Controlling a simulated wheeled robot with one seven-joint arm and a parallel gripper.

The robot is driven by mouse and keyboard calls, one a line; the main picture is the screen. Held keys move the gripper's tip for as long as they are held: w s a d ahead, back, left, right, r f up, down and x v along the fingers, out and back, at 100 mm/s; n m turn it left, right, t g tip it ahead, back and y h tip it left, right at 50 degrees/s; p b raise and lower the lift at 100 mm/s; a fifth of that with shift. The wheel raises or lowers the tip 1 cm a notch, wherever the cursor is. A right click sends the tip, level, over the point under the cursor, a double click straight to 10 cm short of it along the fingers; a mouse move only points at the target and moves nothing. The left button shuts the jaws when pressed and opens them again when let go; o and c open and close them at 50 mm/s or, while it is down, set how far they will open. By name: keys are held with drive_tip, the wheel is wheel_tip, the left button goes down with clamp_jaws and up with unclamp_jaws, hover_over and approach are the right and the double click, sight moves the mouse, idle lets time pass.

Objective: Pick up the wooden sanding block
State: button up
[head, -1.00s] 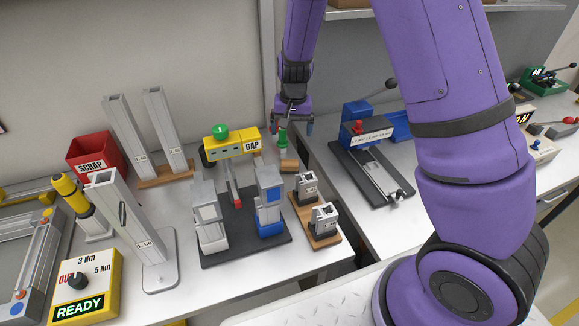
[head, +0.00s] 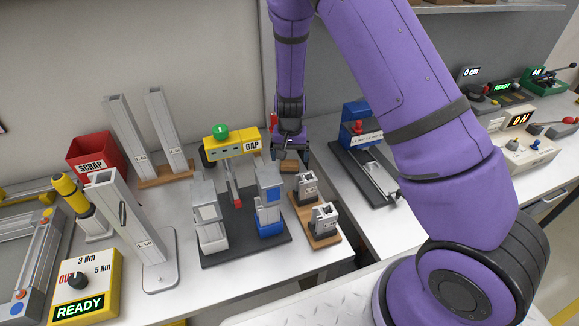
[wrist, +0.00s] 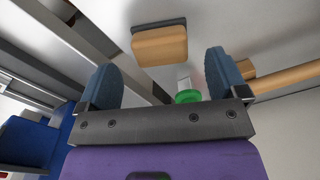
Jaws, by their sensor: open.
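The wooden sanding block (wrist: 160,46) is a tan block with a dark pad along one edge. In the wrist view it lies on the pale bench top, beyond and between my fingertips, apart from both. In the head view the block (head: 288,167) shows small near the back of the bench, just below my gripper (head: 289,154), which partly covers it. My gripper is open and empty; its two blue-grey fingers also show in the wrist view (wrist: 164,75).
A green-capped item (wrist: 187,96) stands close by, between the fingers in the wrist view. A wooden stand with metal blocks (head: 318,235) is in front. A blue slide fixture (head: 356,118) is right.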

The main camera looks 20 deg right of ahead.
sight(290, 162)
wheel_tip(290, 162, down, 4)
drive_tip(key=shift+r, duration=0.2)
drive_tip(key=shift+c, duration=0.4)
drive_tip(key=c, duration=1)
drive_tip(key=shift+r, duration=0.1)
wheel_tip(290, 162, up, 10)
drive_tip(key=shift+f, duration=0.1)
